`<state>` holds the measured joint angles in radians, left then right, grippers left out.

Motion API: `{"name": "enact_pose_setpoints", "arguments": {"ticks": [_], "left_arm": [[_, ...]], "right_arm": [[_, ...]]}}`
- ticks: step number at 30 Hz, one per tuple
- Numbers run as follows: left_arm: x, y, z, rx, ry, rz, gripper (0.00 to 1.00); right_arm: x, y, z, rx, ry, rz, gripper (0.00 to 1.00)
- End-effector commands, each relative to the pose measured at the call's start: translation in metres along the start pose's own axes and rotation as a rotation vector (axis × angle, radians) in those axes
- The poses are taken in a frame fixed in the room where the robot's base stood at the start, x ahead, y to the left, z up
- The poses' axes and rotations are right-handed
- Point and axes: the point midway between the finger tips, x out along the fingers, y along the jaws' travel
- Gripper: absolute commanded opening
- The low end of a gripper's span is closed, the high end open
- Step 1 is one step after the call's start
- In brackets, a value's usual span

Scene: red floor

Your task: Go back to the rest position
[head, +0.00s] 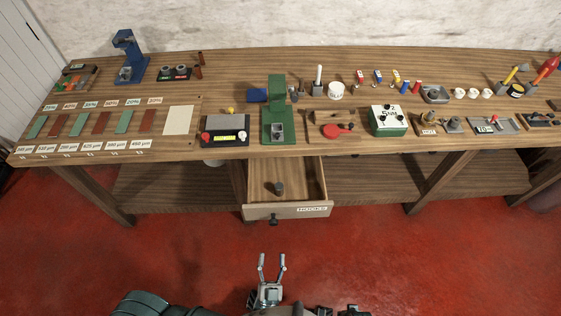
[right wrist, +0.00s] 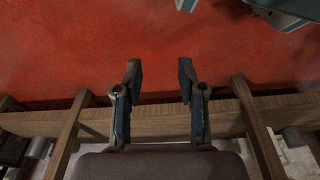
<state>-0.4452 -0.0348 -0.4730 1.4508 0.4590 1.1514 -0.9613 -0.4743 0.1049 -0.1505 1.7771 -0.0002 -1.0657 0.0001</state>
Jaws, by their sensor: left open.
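My left gripper (head: 272,262) is in the head view at the bottom centre, over the red floor and in front of the bench. Its two fingers are apart and nothing is between them. My right gripper (right wrist: 160,72) is in the right wrist view, with its two dark fingers spread and empty. Red floor and a wooden beam of the bench show behind it.
A long wooden workbench (head: 230,70) spans the view, crowded with tools and small devices. A drawer (head: 300,190) labelled hooks is pulled out, with a small dark object (head: 279,188) inside. The red floor (head: 420,260) in front is clear.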

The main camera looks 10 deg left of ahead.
Motion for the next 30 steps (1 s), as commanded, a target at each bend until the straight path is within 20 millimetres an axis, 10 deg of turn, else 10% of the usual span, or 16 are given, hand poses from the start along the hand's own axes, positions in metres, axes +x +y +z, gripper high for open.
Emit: {"name": "enact_pose_setpoints", "arguments": {"ticks": [10, 18, 24, 30], "left_arm": [[0.003, 0.017, 0.018, -0.029, -0.062, 0.128, 0.57], [-0.038, 0.058, 0.129, -0.111, -0.569, 0.606, 0.57], [-0.115, 0.017, 0.212, -0.080, -1.142, 0.729, 0.57], [-0.173, -0.047, 0.246, -0.011, -1.564, 0.648, 0.57]], "right_arm": [[-0.002, 0.000, -0.002, 0.000, 0.010, 0.000, 0.40], [0.024, -0.001, 0.017, -0.003, -0.012, -0.001, 0.40], [0.037, -0.001, 0.029, -0.006, -0.019, -0.001, 0.40], [0.046, -0.002, 0.038, -0.007, -0.022, -0.002, 0.40]]}}
